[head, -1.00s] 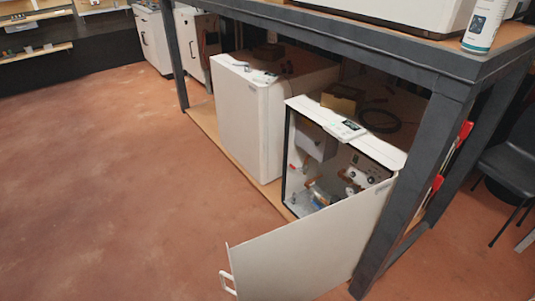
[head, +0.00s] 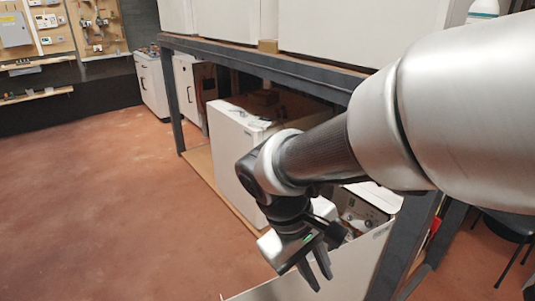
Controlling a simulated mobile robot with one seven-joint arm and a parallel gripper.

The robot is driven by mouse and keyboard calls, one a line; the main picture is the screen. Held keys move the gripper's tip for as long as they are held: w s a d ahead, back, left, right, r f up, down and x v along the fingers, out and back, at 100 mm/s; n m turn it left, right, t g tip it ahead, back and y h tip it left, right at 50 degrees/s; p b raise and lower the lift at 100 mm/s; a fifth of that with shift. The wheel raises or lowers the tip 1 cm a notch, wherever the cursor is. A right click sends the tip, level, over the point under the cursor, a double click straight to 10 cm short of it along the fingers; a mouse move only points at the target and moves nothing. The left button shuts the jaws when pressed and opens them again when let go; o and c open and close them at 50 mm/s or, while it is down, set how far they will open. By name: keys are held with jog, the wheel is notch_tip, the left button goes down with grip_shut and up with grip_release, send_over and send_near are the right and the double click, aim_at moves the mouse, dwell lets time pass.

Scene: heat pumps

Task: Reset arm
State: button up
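My arm reaches in from the right of the head view, and my gripper (head: 318,274) hangs at its end, pointing down. Its two fingers are apart with nothing seen between them. It is in front of the open heat pump unit (head: 358,212), above or beside the unit's open white door (head: 345,268); I cannot tell if it touches the door. My arm and gripper hide most of the unit's inside.
A closed white unit (head: 235,150) stands left of the open one on the lower shelf. A dark metal frame table (head: 270,66) carries more white units. A black chair (head: 505,225) is at the right. The red floor (head: 100,200) at left is clear.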

jog(key=s+d+r+m+t+y+p, duration=0.1)
jog(key=d+r+m+t+y+p, duration=0.1)
jog(key=r+p, duration=0.8)
jog(key=s+d+r+m+t+y+p, duration=0.2)
jog(key=r+p, duration=0.8)
jog(key=r, duration=1)
jog(key=m+t, duration=0.1)
jog(key=m, duration=0.1)
jog(key=shift+d+m, duration=0.3)
jog(key=shift+d, duration=0.1)
jog(key=shift+f, duration=0.1)
jog(key=shift+w+a, duration=0.1)
